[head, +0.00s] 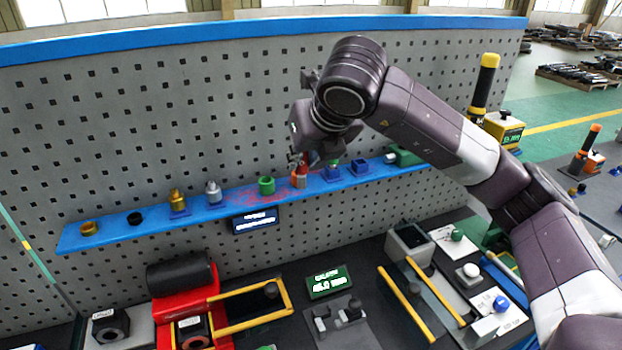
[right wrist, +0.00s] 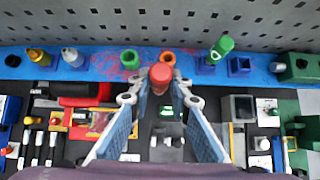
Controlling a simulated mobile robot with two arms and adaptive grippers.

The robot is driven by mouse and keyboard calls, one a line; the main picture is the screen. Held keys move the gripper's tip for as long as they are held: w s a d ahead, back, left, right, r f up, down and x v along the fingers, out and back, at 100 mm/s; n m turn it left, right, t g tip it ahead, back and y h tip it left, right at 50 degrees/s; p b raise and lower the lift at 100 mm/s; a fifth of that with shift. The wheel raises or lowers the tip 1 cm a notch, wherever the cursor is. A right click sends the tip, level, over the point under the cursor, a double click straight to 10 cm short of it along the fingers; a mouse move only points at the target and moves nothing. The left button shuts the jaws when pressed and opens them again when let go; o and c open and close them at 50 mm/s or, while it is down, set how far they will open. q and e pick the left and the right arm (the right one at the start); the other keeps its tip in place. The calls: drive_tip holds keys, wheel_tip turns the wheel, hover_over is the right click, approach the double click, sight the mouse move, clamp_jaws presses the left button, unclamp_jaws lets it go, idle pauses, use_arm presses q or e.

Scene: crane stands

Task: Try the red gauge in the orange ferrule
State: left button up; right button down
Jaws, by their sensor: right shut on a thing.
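My right gripper (head: 303,166) is over the blue shelf, with its arm coming in from the right. In the right wrist view its two fingers (right wrist: 161,92) are closed on the red gauge (right wrist: 161,76), whose rounded red top faces the camera. The orange ferrule (right wrist: 167,57) stands on the shelf just behind the gauge in that view, partly covered by it. In the head view the orange ferrule (head: 299,182) is right below the fingertips. I cannot tell whether the gauge's lower end touches the ferrule. My left gripper is not in view.
A green ferrule (head: 266,185) stands close by on the blue shelf (head: 235,197). A green gauge (right wrist: 222,46) and blue blocks (right wrist: 239,65) are on the other side. Grey and gold pieces stand further left. A pegboard (head: 150,120) rises behind; fixtures crowd the bench below.

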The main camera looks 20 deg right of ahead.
use_arm(q)
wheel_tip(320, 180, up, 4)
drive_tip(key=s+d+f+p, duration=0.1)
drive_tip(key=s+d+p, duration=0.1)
drive_tip(key=p, duration=0.1)
use_arm(e)
drive_tip(key=w+d+r, duration=0.1)
drive_tip(key=w+r, duration=0.5)
drive_tip(key=f+b, duration=0.5)
drive_tip(key=shift+w+d+f+b, duration=0.2)
drive_tip(key=shift+w+f+b, duration=0.2)
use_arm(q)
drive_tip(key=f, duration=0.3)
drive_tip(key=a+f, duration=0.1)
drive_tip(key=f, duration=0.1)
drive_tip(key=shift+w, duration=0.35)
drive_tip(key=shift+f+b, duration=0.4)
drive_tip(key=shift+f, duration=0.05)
use_arm(e)
drive_tip(key=shift+a+m+h, duration=0.2)
drive_tip(key=shift+m+h, duration=0.7)
drive_tip(key=shift+m, duration=0.3)
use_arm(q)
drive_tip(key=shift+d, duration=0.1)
use_arm(e)
drive_tip(key=shift+d, duration=0.1)
use_arm(q)
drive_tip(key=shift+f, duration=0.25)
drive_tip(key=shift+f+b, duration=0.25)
drive_tip(key=shift+b, duration=0.25)
